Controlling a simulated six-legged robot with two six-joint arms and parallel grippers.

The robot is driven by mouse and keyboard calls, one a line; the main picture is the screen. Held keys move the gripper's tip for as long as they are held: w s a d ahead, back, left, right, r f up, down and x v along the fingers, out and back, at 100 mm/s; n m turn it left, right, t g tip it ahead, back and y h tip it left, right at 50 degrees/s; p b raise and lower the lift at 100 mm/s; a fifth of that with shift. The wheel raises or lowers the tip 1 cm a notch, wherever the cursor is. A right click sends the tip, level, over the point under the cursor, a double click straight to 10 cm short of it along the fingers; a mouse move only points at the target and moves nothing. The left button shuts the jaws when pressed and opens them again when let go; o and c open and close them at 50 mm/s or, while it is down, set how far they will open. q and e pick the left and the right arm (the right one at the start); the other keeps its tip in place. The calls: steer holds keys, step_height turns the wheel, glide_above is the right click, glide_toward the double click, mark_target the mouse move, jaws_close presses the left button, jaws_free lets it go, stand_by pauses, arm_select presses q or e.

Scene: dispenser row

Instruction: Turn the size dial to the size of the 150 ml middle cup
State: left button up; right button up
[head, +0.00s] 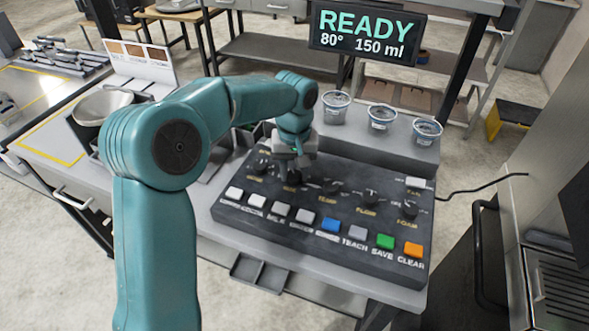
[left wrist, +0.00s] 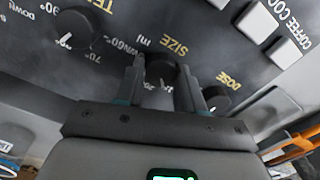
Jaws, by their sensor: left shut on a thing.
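My left gripper (head: 294,172) reaches down onto the dark control panel (head: 330,238) and is shut on the SIZE dial. In the left wrist view the black SIZE dial (left wrist: 161,70) sits between the two fingers of my left gripper (left wrist: 162,84), beside its gold SIZE label. The fingers hide part of its scale. The display (head: 367,36) reads READY, 80° and 150 ml. The middle cup (head: 382,118) stands on the grey ledge behind the panel, between two other cups. My right gripper is not in view.
The DOSE dial (left wrist: 216,98) and temperature dial (left wrist: 71,28) flank the SIZE dial closely. Buttons, including blue (head: 330,225), green (head: 385,241) and orange (head: 412,250) ones, line the panel's front. The left cup (head: 336,107) and right cup (head: 427,132) share the ledge.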

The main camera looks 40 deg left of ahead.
mark_target(294, 175)
arm_select(q)
steer(key=shift+r, duration=0.15)
stand_by(0.3)
steer(key=o, duration=1)
steer(key=shift+o, duration=0.2)
step_height(294, 175, up, 16)
steer(key=p, duration=0.2)
steer(key=shift+r, duration=0.15)
steer(key=shift+s, duration=0.1)
